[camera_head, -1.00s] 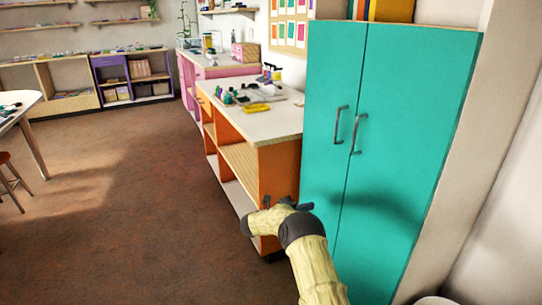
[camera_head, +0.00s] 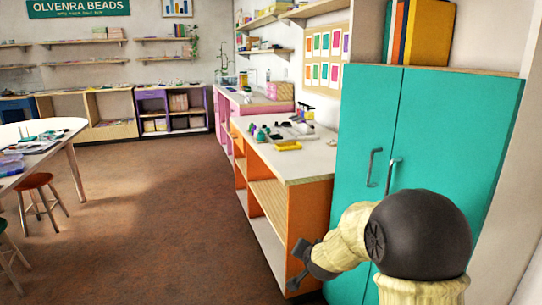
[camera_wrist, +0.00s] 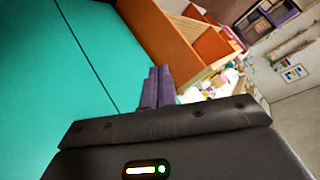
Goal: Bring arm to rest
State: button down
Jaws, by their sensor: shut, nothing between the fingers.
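My arm, with cream sleeves and dark joints, is folded up at the lower right of the head view. My gripper (camera_head: 297,266) is at the arm's end, in front of the orange counter's near end and left of the teal cabinet. In the wrist view, my gripper (camera_wrist: 158,75) has its two purple-grey fingers side by side, shut, with nothing held.
The teal cabinet (camera_head: 440,130) stands close by on the right, behind my arm. The orange counter (camera_head: 308,215) with beads and tools on top runs along the wall. A white table (camera_head: 75,125) and stools are at left. The brown floor (camera_head: 150,220) between is clear.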

jog(key=s+d+f+n+g, duration=0.2)
jog(key=s+n+g, duration=0.15)
jog(key=s, duration=1.05)
jog(key=s+d+f+n+g, duration=0.2)
jog(key=s+n+g, duration=0.15)
jog(key=s, duration=0.95)
notch_tip(320, 180, up, 32)
jog(key=p, duration=3.2)
jog(key=shift+s+d+m+g, duration=0.25)
jog(key=shift+m+g, duration=0.15)
